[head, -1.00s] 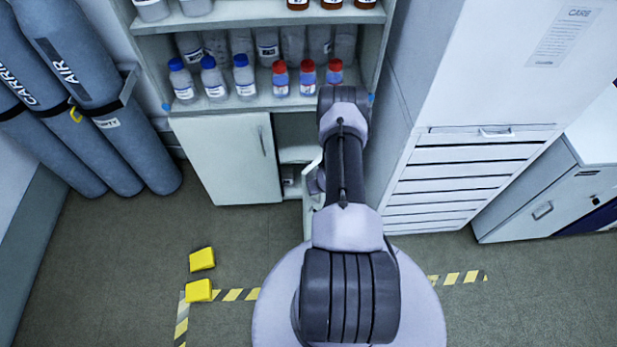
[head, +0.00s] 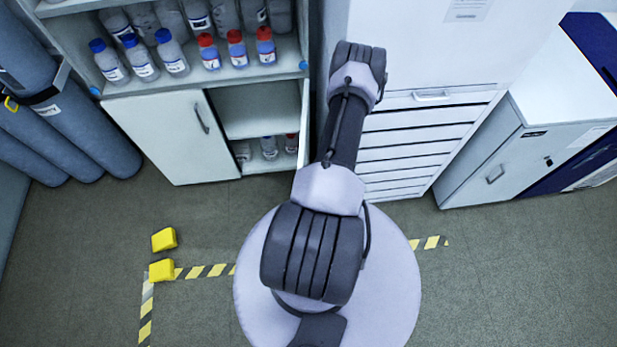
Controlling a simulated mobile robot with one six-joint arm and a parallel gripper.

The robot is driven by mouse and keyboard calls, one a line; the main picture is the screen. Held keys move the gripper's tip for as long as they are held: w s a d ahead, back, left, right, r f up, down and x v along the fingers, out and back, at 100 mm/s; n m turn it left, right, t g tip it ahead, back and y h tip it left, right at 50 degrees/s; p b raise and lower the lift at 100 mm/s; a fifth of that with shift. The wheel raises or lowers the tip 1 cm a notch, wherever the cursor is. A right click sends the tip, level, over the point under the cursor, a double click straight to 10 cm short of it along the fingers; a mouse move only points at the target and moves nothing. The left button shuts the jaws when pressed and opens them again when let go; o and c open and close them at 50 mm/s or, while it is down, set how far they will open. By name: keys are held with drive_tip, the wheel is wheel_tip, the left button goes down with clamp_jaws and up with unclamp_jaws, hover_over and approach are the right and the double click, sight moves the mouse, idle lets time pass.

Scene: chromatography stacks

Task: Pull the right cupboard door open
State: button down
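The cupboard (head: 170,98) stands at the upper left, below open shelves. Its right door (head: 304,122) stands open, seen nearly edge-on as a narrow pale strip at the right side of the opening. The opening shows an inner shelf (head: 255,122) and several small bottles below it. The left door (head: 172,138) is shut, with a dark vertical handle (head: 201,118). My arm reaches up just right of the open door. My gripper is hidden beyond the arm, so its fingers and any contact with the door cannot be seen.
Blue-capped bottles (head: 142,62) and red-capped bottles (head: 237,50) stand on the shelf above the doors. A white drawer cabinet (head: 410,150) stands close right of my arm. Grey gas cylinders (head: 60,130) stand at left. Yellow blocks (head: 163,240) lie on otherwise open floor.

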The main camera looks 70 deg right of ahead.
drive_tip(key=shift+s, duration=0.3)
drive_tip(key=shift+a+f, duration=0.1)
drive_tip(key=c, duration=1.5)
unclamp_jaws()
drive_tip(key=p+v, duration=0.4)
drive_tip(key=v, duration=1.3)
drive_tip(key=shift+r, duration=0.25)
